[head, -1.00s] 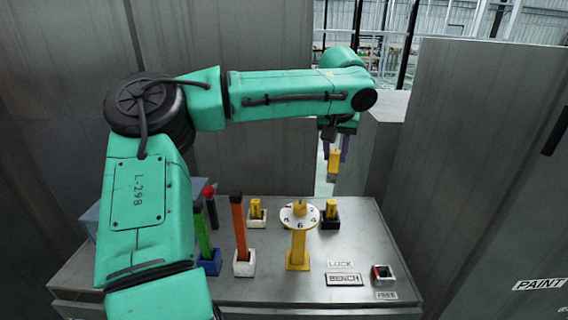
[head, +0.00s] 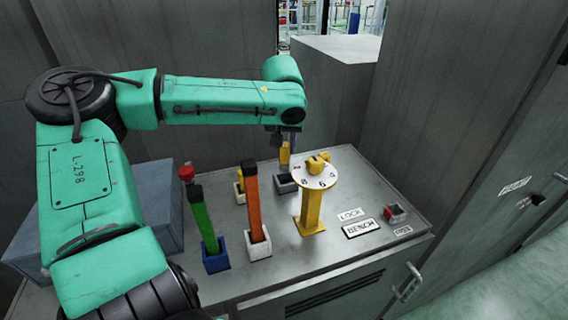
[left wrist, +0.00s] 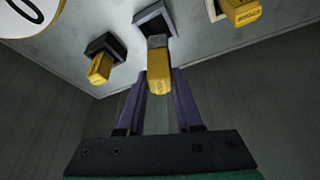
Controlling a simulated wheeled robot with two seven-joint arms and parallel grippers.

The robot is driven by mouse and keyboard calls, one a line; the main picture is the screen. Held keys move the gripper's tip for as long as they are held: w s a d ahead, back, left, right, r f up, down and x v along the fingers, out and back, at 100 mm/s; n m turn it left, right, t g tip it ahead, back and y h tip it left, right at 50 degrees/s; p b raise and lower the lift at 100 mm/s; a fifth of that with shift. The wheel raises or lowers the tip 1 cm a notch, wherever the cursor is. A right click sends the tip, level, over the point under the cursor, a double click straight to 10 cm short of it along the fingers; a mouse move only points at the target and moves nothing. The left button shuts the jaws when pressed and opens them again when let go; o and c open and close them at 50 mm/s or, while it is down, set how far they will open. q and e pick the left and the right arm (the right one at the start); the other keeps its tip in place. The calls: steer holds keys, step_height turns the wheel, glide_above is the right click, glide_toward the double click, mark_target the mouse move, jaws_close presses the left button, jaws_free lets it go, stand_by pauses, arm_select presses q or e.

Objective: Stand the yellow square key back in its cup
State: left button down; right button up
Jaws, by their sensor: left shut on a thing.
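The yellow square key (head: 284,156) is upright between the fingers of my left gripper (head: 285,140), which is shut on it. In the left wrist view its yellow body (left wrist: 159,82) sits between the purple fingers, with its grey end (left wrist: 157,42) pointing at a grey cup (left wrist: 142,17). That cup also shows in the head view (head: 287,187), directly below the key. The grey end is at or just above the cup's mouth; I cannot tell whether it is inside. My right gripper is not in view.
A white dial on a yellow post (head: 311,212) stands right of the cup. A black cup (left wrist: 112,44) and a white cup (left wrist: 215,12) hold other yellow keys. Orange (head: 253,205) and green (head: 203,222) bars stand nearer.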

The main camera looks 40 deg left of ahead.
mark_target(286, 162)
arm_select(q)
steer(key=f, duration=0.4)
steer(key=shift+d+f, duration=0.25)
steer(key=shift+f, duration=0.05)
steer(key=shift+w+a+f, duration=0.1)
steer(key=shift+a+f, duration=0.05)
steer(key=shift+f, duration=0.25)
steer(key=shift+f, duration=0.2)
steer(key=c, duration=0.6)
jaws_free()
steer(key=v, duration=1.2)
steer(key=shift+r, duration=0.25)
